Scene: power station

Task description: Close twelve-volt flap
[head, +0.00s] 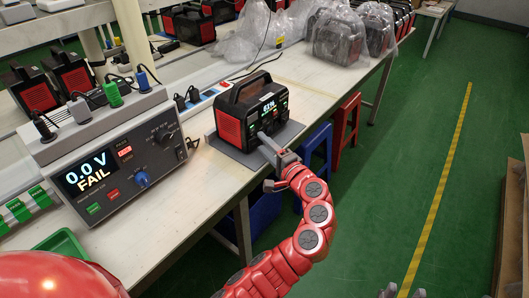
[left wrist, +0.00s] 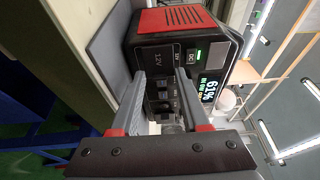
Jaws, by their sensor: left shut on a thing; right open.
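The black and red power station (head: 250,108) stands upright on a grey mat on the bench, its display lit. It also shows in the left wrist view (left wrist: 172,22), with a 12V label on the dark front panel. My left gripper (head: 270,143) is at the lower part of that front. In the left wrist view its two grey fingers (left wrist: 160,75) lie either side of the dark twelve-volt area. It is shut on what looks like the twelve-volt flap, whose outline blends into the panel. My right gripper (head: 402,292) is open and only partly visible at the bottom edge, away from the bench.
A tester (head: 122,163) reading 0.0 V FAIL stands left of the power station. A green tray (head: 62,245) lies at the near left. Bagged units (head: 340,38) stand farther back. Blue and red stools (head: 345,125) stand beside the bench. The green floor on the right is mostly clear.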

